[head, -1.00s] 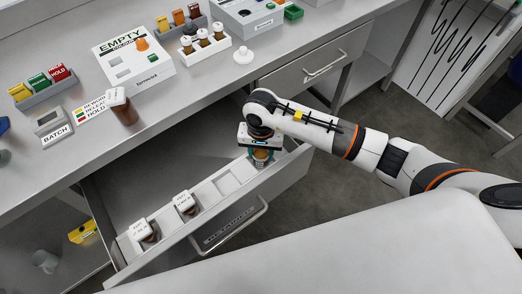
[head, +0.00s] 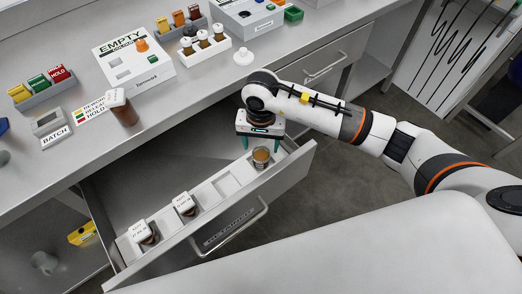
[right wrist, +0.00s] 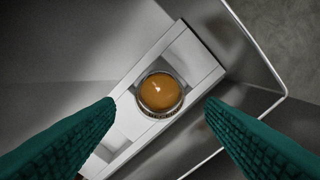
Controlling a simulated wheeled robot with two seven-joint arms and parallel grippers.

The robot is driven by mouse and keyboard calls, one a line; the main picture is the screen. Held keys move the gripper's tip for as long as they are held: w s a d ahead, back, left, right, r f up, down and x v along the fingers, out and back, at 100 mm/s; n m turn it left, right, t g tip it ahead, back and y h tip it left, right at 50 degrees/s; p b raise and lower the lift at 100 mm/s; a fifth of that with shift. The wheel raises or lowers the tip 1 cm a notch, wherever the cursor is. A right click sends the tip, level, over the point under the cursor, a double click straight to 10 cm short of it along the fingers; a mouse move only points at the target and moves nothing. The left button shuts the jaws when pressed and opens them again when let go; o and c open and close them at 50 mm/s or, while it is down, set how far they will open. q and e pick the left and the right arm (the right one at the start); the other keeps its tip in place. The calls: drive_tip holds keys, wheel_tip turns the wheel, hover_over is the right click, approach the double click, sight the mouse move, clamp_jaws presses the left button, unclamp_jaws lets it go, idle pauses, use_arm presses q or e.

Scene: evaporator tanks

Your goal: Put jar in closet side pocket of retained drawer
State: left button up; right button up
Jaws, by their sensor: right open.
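A small round jar (head: 261,157) with an amber top stands upright in a pocket near the right end of the white insert in the open drawer (head: 287,180). The drawer front carries a label that seems to read RETAINED. In the right wrist view the jar (right wrist: 160,92) sits inside a square pocket of the white strip (right wrist: 200,62). My right gripper (head: 260,147) is open above the jar, its green fingers on either side and apart from it. My left gripper is not in view.
Two white-topped brown jars stand in the left part of the insert: one jar (head: 146,233) and another (head: 184,205). Empty pockets lie between them and the amber jar. A brown jar (head: 122,108) stands at the bench edge. A white rack (head: 205,47) holds several vials.

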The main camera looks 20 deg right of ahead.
wheel_tip(320, 180, up, 6)
drive_tip(key=shift+r, duration=0.25)
